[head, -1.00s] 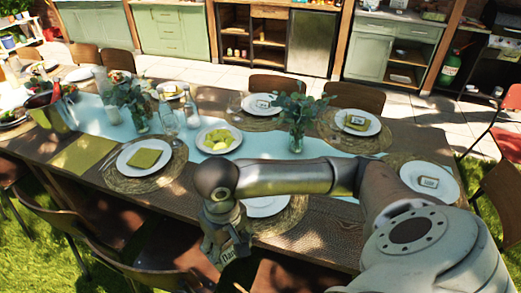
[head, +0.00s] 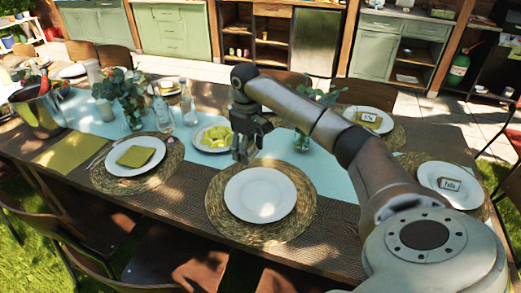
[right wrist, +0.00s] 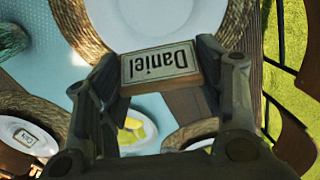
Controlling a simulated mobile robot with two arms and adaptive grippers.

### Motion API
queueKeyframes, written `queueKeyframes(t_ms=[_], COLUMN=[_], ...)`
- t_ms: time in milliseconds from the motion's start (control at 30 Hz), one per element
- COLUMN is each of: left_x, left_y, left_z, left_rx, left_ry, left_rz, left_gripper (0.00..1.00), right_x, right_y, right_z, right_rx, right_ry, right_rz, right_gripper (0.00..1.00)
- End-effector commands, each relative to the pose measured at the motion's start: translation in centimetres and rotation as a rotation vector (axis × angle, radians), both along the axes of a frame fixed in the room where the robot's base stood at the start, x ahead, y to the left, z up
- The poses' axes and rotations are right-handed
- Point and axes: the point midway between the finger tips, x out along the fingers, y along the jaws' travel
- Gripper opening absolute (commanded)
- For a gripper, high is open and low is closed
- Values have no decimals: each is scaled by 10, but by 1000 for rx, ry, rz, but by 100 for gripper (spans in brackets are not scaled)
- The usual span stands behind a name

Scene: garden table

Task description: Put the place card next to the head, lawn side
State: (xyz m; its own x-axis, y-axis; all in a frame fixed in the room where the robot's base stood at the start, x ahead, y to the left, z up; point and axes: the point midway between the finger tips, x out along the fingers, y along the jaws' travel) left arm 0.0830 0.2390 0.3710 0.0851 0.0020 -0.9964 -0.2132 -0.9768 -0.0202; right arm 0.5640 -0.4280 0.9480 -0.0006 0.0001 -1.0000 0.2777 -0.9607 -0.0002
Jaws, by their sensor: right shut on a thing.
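The place card (right wrist: 160,64), a small block with a light face reading "Daniel", sits between the fingers of my right gripper in the right wrist view. In the head view my right gripper (head: 243,155) points down over the table, just behind the empty white plate (head: 261,195) on its woven mat (head: 222,226). I cannot make out the card in the head view. At the table's right end, the head plate (head: 440,178) bears another card (head: 450,184). The lawn (head: 12,240) shows along the near side. My left gripper is out of view.
A plate with a green napkin (head: 135,155) is at left. Bare wood shows in front of the empty plate's mat. Chairs line the near edge.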

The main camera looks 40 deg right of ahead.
Motion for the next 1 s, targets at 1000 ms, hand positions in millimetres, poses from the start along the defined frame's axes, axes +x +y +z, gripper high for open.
queueKeyframes(t_ms=[1000], left_x=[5], left_y=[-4], left_z=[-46], left_rx=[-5], left_ry=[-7], left_rz=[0], left_gripper=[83], right_x=[-13], right_y=[-111], right_z=[-40], right_rx=[-3], right_ry=[0], right_rz=[203], right_gripper=[42])
